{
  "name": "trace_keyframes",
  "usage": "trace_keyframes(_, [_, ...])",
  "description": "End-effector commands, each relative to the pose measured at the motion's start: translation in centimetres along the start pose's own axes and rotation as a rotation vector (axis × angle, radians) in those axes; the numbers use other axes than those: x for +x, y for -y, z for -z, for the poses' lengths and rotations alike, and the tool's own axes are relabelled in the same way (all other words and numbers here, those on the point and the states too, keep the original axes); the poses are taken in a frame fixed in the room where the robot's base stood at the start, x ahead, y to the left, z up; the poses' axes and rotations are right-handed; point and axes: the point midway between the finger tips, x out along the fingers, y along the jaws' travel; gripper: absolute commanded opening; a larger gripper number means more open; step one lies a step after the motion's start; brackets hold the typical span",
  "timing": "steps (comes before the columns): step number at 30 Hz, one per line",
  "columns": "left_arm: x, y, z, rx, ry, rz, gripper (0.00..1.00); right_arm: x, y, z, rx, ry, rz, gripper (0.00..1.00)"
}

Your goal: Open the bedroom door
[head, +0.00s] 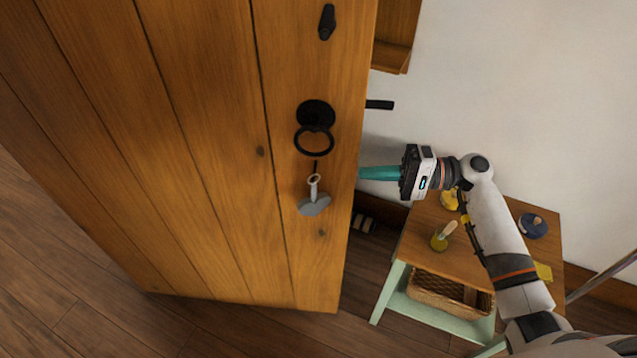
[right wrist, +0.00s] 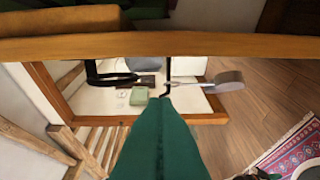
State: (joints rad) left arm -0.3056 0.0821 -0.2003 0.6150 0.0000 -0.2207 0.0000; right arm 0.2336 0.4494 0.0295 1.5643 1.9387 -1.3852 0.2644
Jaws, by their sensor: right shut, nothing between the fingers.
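The bedroom door (head: 210,150) is a plank door seen from above at a slant, with its free edge to the right. A black ring handle (head: 315,140) hangs on it. Below is a key with a grey tag (head: 313,205). My right gripper (head: 364,173) is at the door's free edge, right of the key; its teal fingers are shut and empty, and their tips look partly hidden by the edge. In the right wrist view the door edge (right wrist: 220,46) runs across above the fingers, with the ring handle (right wrist: 108,77) and tag (right wrist: 230,80) beyond. Contact is unclear. My left gripper is out of view.
A small wooden table (head: 415,240) with jars on top and a wicker basket (head: 440,292) below stands right of the door, under my right arm. A white wall (head: 540,80) is behind. Wooden floor (head: 60,260) is clear at the lower left.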

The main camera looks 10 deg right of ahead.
Motion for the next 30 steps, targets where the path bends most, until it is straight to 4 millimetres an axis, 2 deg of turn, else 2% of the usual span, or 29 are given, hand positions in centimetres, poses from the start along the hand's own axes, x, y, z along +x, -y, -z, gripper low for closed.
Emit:
trace_keyframes(3, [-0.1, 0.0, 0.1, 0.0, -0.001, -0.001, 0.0, 0.2, -1.4, 0.5, -0.015, -0.03, -0.026, 0.0])
trace_keyframes(8, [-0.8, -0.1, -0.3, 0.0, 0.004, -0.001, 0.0, 2.0, -1.8, 0.7, -0.016, -0.036, -0.03, 0.0])
trace_keyframes(20, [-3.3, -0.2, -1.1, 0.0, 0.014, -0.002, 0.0, 10.4, -2.1, 0.9, -0.015, -0.035, -0.03, 0.0])
trace_keyframes(24, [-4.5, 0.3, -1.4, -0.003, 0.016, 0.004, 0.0, 10.7, -2.0, 3.4, -0.012, -0.037, -0.029, 0.0])
trace_keyframes(30, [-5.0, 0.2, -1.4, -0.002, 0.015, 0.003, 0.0, 10.8, -1.7, 4.7, -0.014, -0.033, -0.028, 0.0])
